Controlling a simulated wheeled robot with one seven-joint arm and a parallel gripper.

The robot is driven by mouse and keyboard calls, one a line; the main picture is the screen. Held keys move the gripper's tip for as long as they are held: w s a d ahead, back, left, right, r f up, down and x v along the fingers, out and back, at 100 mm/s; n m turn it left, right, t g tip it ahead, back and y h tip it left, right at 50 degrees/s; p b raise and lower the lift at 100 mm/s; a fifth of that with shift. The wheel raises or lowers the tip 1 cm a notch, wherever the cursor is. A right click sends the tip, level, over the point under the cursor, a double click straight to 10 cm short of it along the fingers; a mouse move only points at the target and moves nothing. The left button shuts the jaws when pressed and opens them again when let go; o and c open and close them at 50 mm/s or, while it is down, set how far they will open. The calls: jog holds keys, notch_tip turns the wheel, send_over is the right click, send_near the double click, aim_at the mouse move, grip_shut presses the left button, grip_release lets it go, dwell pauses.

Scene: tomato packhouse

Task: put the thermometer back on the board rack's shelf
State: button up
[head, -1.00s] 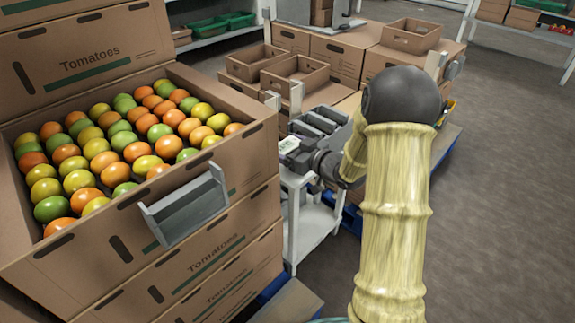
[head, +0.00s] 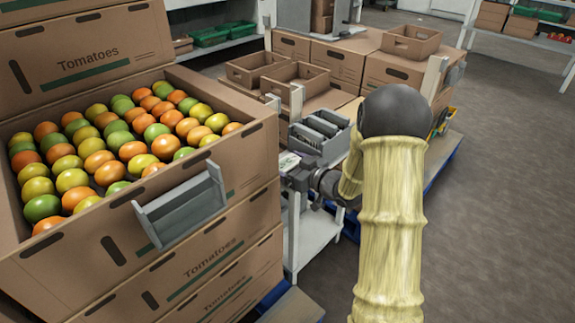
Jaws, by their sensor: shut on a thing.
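My gripper (head: 299,174) is beyond my pale yellow arm, near the middle of the head view. It is shut on a small white device with a green patch (head: 288,161), which looks like the thermometer. Most of the device and the fingertips are small or hidden. A grey slotted rack (head: 322,132) with dark boards in it, which looks like the board rack, stands just beyond my gripper. The gripper and device are in front of it, apparently apart from it. I cannot make out the rack's shelf clearly.
A white stand (head: 318,232) is below my gripper. Stacked tomato cartons (head: 215,245) fill the left, with an empty grey holder (head: 183,205) on the top one's front. Empty cartons (head: 297,82) stand behind the rack. The floor at right is clear.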

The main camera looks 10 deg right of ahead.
jog(key=o, duration=0.8)
jog(key=shift+o, duration=0.2)
jog(key=shift+r, duration=0.1)
jog(key=p+v, duration=0.4)
jog(key=v, duration=0.8)
